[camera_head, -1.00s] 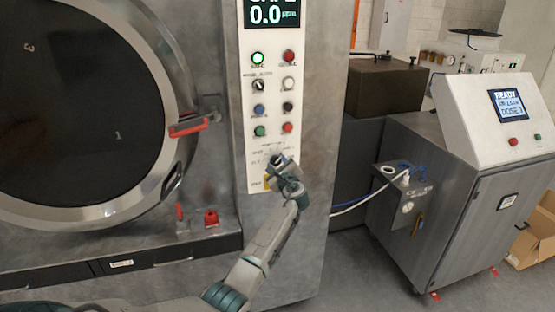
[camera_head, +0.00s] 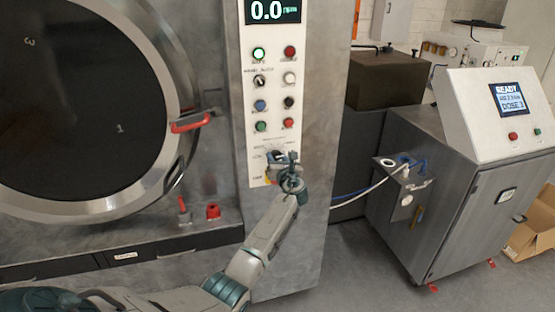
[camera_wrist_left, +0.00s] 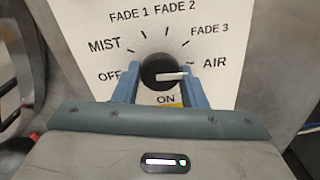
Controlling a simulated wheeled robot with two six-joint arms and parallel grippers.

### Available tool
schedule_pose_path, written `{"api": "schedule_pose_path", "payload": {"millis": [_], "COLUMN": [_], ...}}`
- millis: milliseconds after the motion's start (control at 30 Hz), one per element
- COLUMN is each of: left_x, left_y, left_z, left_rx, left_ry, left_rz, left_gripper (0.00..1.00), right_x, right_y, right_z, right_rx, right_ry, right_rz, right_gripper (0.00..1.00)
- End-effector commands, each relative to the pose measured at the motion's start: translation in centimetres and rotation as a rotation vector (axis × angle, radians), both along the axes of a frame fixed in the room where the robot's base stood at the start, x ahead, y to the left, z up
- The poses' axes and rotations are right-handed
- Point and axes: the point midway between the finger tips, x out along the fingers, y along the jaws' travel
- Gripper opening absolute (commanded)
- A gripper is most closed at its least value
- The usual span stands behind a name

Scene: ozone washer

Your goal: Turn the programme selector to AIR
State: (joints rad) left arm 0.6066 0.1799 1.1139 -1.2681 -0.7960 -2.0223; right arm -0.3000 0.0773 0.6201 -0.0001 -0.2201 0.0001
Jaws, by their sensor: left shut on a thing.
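The programme selector (camera_wrist_left: 160,72) is a round black knob with a white pointer on the white panel, seen in the left wrist view. Its pointer extends to the right, roughly level, toward the AIR label (camera_wrist_left: 214,63) and close to the AIR tick. OFF, MIST, FADE 1, FADE 2 and FADE 3 are printed around it; ON is below. My left gripper (camera_wrist_left: 160,84) is shut on the selector, one blue finger on each side. In the head view the left gripper (camera_head: 284,164) is at the panel's lower end and hides much of the selector. My right gripper is not in view.
Above the selector are several buttons and a small rotary switch (camera_head: 260,82) on the panel (camera_head: 275,107). The round washer door (camera_head: 90,110) with a red handle (camera_head: 190,123) is at left. A grey console cabinet (camera_head: 465,200) stands at right.

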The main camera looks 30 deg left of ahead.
Motion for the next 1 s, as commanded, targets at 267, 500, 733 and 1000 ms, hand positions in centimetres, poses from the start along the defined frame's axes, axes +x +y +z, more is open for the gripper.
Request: {"api": "schedule_pose_path", "payload": {"millis": [267,500,733,1000], "left_x": [-0.10,-0.11,-0.11,-0.09], "left_y": [-0.01,0.00,0.00,0.01], "left_z": [-0.29,-0.30,-0.31,-0.22], "left_rx": [0.065,0.083,0.084,0.083], "left_ry": [0.083,0.103,0.105,0.102], "left_rz": [0.000,0.000,0.000,0.000], "left_gripper": [0.15,0.15,0.15,0.56], "right_x": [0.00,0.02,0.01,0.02], "right_y": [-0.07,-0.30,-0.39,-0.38], "right_z": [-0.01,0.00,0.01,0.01], "right_rx": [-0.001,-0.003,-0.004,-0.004], "right_ry": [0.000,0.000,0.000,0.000], "right_rz": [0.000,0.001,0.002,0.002], "right_gripper": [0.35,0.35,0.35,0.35]}}
